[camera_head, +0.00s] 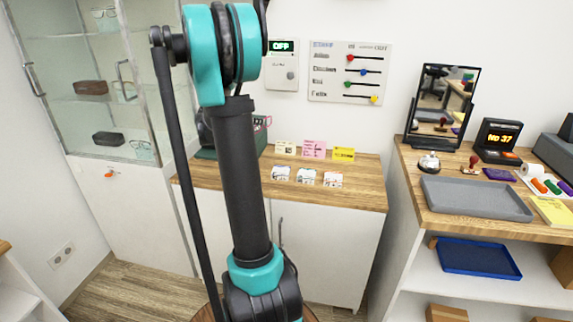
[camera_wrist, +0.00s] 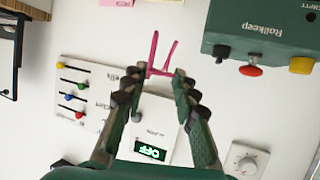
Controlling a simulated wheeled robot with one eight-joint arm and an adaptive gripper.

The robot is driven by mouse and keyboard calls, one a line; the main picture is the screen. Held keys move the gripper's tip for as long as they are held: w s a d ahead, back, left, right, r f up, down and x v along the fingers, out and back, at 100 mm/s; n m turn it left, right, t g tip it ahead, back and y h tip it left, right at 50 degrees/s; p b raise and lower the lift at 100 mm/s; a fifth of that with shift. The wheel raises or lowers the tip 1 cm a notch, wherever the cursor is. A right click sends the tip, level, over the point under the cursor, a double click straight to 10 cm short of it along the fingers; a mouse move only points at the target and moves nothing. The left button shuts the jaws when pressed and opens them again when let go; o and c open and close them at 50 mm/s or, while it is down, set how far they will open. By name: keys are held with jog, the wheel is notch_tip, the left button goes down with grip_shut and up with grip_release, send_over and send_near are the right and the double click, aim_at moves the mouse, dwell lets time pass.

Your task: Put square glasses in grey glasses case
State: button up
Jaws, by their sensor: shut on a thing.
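My gripper (camera_wrist: 159,76) shows in the wrist view, its fingers closed on a thin pink glasses frame (camera_wrist: 153,52). The frame is seen nearly edge-on, so I cannot tell whether its lenses are square. A small pink outline (camera_head: 268,121) shows beside my arm in the head view; my gripper is hidden there behind the arm. In the glass cabinet, a brown case (camera_head: 91,87) lies on the middle shelf and a darker case (camera_head: 108,139) on the lower shelf. I cannot make out a clearly grey case. Other glasses (camera_head: 142,151) stand beside the darker case.
The glass cabinet (camera_head: 67,165) stands left. A green machine (camera_wrist: 262,35) is close to the held frame. The middle counter (camera_head: 355,195) carries small cards. The slider board (camera_head: 350,72) hangs behind. A grey tray (camera_head: 475,198) and mirror (camera_head: 441,103) stand on the right counter.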

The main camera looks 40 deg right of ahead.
jog(key=shift+s+d+r, duration=0.15)
jog(key=shift+d, duration=0.25)
jog(key=shift+s+d+r, duration=0.1)
jog(key=shift+d, duration=0.3)
jog(key=shift+s+d+f+m+g, duration=0.1)
jog(key=shift+d+m+g, duration=0.2)
notch_tip(320, 180, down, 20)
jog(key=shift+r, duration=0.25)
jog(key=o, duration=0.9)
jog(key=shift+f, duration=0.1)
